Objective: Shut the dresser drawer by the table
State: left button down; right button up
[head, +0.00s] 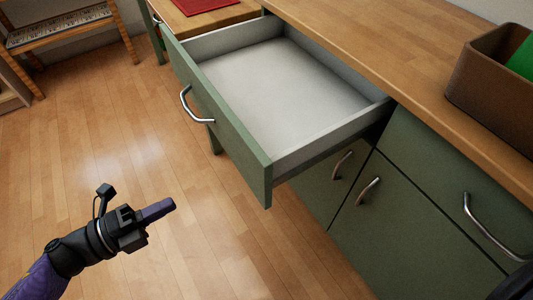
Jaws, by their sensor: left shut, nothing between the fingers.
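The dresser drawer (219,120) stands pulled well out of the green dresser, below the wooden worktop. Its front is green with a curved metal handle (196,106), and its pale inside is empty. My left gripper (172,205) is shut and empty, in front of the drawer and apart from it, with its fingers pointing right, lower in the picture than the handle. My right gripper is not in view; a dark shape at the bottom right edge cannot be made out.
A table (205,17) with a red mat (204,5) stands beyond the drawer. A brown box (492,92) holding something green sits on the worktop (385,45). Closed cabinet fronts (415,215) lie to the right. The wooden floor (95,140) at left is clear.

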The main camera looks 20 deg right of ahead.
pick_arm(q)
send_near(245, 166)
jog(key=b+x, duration=0.2)
jog(key=x, duration=0.4)
jog(key=shift+d, duration=0.25)
jog(key=shift+w+d, duration=0.15)
jog(key=shift+d, duration=0.3)
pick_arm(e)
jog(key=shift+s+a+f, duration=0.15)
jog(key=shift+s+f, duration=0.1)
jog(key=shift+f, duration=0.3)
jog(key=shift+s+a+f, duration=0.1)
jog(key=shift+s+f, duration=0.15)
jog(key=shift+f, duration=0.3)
